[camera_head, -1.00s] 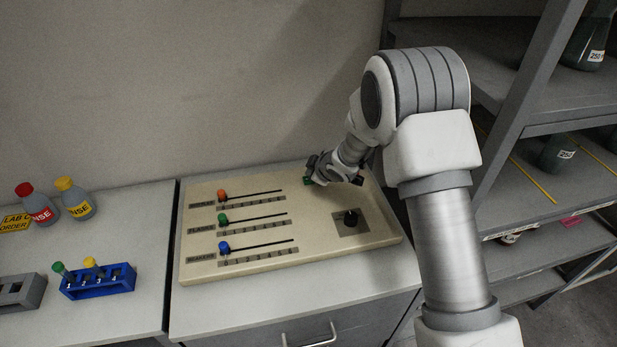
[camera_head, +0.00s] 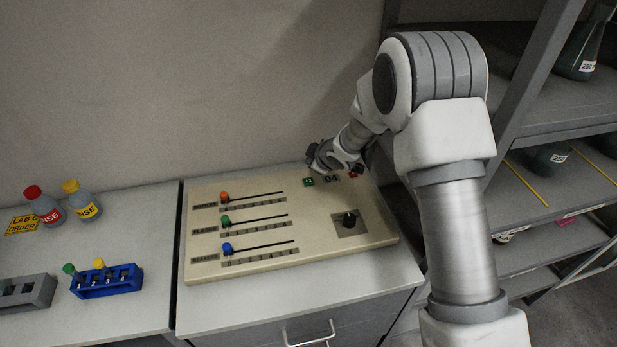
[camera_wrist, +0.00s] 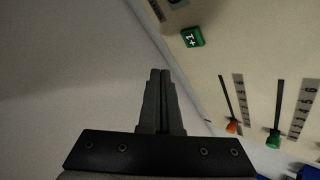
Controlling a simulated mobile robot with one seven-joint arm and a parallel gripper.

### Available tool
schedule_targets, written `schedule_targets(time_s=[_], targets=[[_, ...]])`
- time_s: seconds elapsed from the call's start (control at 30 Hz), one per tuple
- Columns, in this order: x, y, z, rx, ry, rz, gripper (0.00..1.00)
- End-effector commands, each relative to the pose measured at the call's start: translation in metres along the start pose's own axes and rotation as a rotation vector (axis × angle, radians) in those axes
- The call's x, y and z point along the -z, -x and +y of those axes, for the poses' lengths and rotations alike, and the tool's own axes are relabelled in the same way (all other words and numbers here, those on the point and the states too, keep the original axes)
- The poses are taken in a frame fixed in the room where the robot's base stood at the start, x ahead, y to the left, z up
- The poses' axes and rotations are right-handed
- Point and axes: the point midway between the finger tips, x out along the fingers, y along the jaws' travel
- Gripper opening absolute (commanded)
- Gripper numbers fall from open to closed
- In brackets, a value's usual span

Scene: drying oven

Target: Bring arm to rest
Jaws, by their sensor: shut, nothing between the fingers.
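My gripper (camera_head: 320,160) is at the back right edge of the beige control panel (camera_head: 270,262), in front of the wall. In the wrist view my gripper (camera_wrist: 160,75) has its two dark fingers together with nothing between them. A green "+1" button (camera_wrist: 192,37) is to the right of the fingertips, apart from them. That green button also shows in the head view (camera_head: 308,181), just below my gripper. A "04" display (camera_head: 331,178) and a red button (camera_head: 353,175) are beside it. Orange (camera_head: 225,198), green (camera_head: 226,221) and blue (camera_head: 227,248) slider knobs sit at the left ends of their tracks.
A black knob (camera_head: 349,219) is at the panel's right. Left are red-capped (camera_head: 47,207) and yellow-capped (camera_head: 83,203) bottles, a blue rack (camera_head: 108,288) with tubes and a grey rack (camera_head: 28,296). A shelf unit (camera_head: 530,215) stands close on the arm's right. The wall is behind.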

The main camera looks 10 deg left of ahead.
Motion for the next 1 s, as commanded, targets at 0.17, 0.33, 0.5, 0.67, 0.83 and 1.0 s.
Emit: schedule_targets(time_s=[0.17, 0.33, 0.5, 0.67, 0.83, 1.0], targets=[[-0.001, -0.001, -0.001, 0.0, 0.0, 0.0, 0.0], [-0.001, -0.001, -0.001, 0.0, 0.0, 0.0, 0.0], [-0.001, -0.001, 0.0, 0.0, 0.0, 0.0, 0.0], [-0.001, -0.001, 0.0, 0.0, 0.0, 0.0, 0.0], [-0.002, 0.013, 0.012, -0.021, -0.024, -0.017, 0.0], [-0.011, 0.063, 0.048, -0.084, -0.118, -0.088, 0.0]])
